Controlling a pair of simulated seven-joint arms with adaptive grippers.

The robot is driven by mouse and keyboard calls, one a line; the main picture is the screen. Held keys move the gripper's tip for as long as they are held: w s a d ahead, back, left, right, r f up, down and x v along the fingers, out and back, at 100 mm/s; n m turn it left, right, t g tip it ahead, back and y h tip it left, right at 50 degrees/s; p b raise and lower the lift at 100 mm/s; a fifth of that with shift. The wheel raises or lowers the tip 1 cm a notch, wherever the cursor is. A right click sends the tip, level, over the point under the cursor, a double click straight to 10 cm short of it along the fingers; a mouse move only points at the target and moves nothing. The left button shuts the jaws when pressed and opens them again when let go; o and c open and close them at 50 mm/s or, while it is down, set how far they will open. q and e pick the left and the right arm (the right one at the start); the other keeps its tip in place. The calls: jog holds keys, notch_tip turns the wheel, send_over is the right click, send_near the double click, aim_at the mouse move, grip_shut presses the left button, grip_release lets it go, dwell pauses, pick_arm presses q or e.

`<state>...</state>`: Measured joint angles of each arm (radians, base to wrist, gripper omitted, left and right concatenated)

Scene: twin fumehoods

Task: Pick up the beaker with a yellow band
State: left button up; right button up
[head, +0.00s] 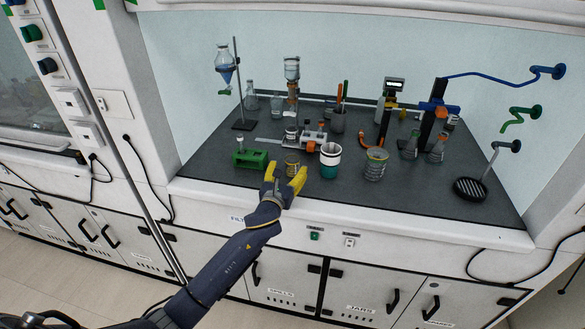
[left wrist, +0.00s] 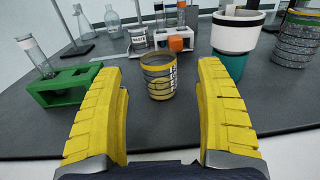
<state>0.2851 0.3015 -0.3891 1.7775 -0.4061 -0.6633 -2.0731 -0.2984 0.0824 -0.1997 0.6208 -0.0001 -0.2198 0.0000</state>
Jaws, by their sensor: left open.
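The beaker with a yellow band (head: 292,166) is a small clear glass beaker standing upright on the dark worktop near its front edge. In the left wrist view the beaker (left wrist: 158,77) stands centred beyond the gap between my fingers, with a yellow band round its rim and dark markings on its side. My left gripper (head: 285,181) has yellow fingers and is open and empty, just in front of the beaker and apart from it. Both fingers also show in the left wrist view (left wrist: 163,110). In the head view the gripper partly hides the beaker's lower part. My right gripper is not in view.
A green rack (head: 250,159) stands close left of the beaker. A white and teal cup (head: 330,160) stands close right, with a larger banded beaker (head: 375,164) farther right. A small device with an orange part (left wrist: 175,40) is behind. The worktop's front strip is clear.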

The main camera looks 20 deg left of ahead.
aim_at(290, 164)
pick_arm(q)
jog(key=shift+w+a, duration=0.15)
jog(key=shift+w, duration=2.8)
jog(key=c, duration=1.3)
jog(key=shift+r, duration=0.15)
